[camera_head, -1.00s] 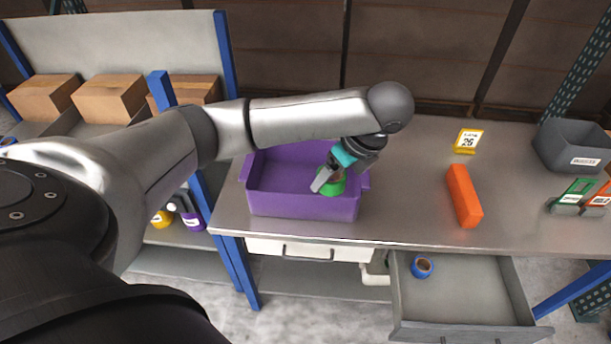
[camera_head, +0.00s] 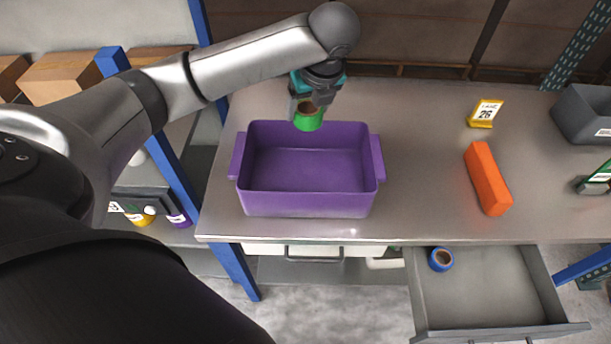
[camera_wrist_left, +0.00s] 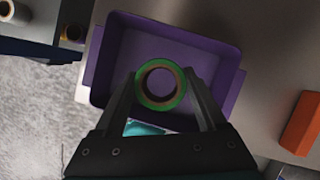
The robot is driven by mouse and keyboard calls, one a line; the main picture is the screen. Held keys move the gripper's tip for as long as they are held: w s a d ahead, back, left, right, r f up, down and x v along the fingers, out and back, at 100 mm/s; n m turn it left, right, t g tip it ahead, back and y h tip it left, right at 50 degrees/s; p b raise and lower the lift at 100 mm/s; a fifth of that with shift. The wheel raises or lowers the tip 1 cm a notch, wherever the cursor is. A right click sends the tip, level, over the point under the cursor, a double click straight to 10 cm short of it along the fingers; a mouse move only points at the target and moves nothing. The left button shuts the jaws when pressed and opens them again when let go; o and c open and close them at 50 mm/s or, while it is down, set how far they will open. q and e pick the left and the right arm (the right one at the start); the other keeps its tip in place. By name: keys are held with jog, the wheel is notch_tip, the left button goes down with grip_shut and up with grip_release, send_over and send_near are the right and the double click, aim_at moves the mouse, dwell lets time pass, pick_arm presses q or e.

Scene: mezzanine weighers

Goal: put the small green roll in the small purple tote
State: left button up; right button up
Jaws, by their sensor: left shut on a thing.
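The small green roll (camera_head: 309,119) is held in my left gripper (camera_head: 306,108), above the back rim of the purple tote (camera_head: 305,204). In the left wrist view the green roll (camera_wrist_left: 161,85) sits between the two fingers of my left gripper (camera_wrist_left: 161,90), with its brown core facing the camera. The purple tote (camera_wrist_left: 225,80) shows behind it there. The tote stands on the metal bench, and its visible inside is empty. My right gripper is not in view.
An orange block (camera_head: 487,178) lies on the bench (camera_head: 425,150) to the right. A yellow sign (camera_head: 485,113) and a grey bin (camera_head: 585,115) stand farther back. An open drawer (camera_head: 480,295) below the bench front holds a blue roll (camera_head: 440,259). Bare bench lies right of the tote.

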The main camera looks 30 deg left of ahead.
pick_arm(q)
jog(key=b, duration=0.4)
send_over(305, 175)
jog(key=s+d, duration=0.1)
notch_tip(305, 175, down, 15)
jog(key=shift+d+f, duration=0.1)
jog(key=shift+d, duration=0.05)
notch_tip(305, 175, down, 5)
jog(key=shift+r+b, duration=0.1)
jog(key=shift+b, duration=0.65)
jog(key=shift+r, duration=0.1)
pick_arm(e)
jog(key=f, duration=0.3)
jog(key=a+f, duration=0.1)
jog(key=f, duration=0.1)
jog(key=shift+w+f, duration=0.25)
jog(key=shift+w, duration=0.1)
pick_arm(q)
jog(key=o, duration=1.3)
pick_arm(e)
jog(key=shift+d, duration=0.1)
pick_arm(q)
jog(key=p+v, duration=0.4)
jog(key=v, duration=0.8)
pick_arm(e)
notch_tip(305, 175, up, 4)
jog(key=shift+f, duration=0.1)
